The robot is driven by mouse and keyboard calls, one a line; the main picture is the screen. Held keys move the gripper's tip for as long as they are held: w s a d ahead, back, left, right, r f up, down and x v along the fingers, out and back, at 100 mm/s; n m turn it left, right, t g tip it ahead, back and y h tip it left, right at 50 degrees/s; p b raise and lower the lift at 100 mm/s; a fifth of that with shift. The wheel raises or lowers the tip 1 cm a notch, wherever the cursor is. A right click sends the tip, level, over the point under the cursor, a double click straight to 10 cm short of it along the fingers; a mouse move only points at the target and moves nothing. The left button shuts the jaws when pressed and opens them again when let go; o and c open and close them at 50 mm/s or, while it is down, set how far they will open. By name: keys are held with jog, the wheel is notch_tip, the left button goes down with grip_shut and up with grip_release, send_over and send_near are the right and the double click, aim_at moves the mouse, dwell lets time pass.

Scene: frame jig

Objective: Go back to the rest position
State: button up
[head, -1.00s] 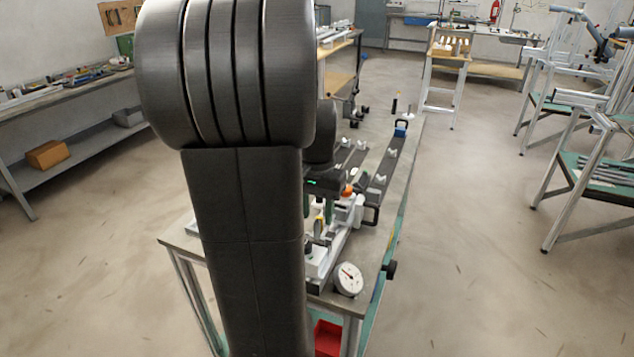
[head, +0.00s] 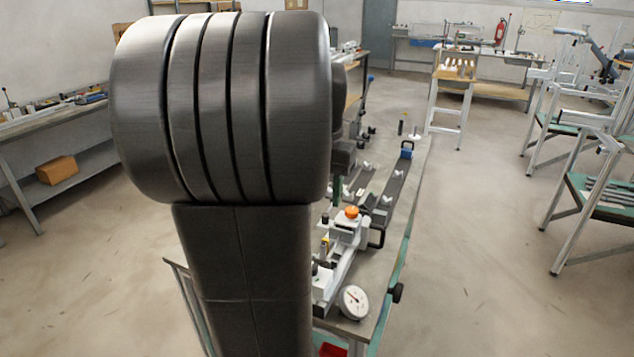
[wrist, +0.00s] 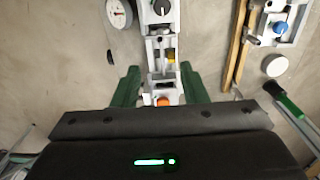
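My gripper (wrist: 158,88) shows in the wrist view with its two green fingers well apart and nothing held between them. The white and grey frame jig (wrist: 161,50) lies below and beyond the fingers, its orange knob (wrist: 163,101) seen between them. In the head view the jig stands on the bench with the orange knob (head: 352,212) on top. The large dark link of my arm fills the middle left of the head view and hides most of my gripper there.
A dial gauge (head: 353,302) sits at the near bench end. A long dark rail (head: 394,186) with a blue block (head: 407,151) runs along the bench (head: 418,170). Trestles with green shelves (head: 600,200) stand at the right. Open floor lies between.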

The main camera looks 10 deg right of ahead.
notch_tip(320, 180, down, 14)
jog(key=shift+w+r+p, duration=0.1)
jog(key=shift+r+p, duration=0.3)
jog(key=shift+r, duration=0.75)
jog(key=shift+p, duration=0.3)
jog(key=shift+f, duration=0.15)
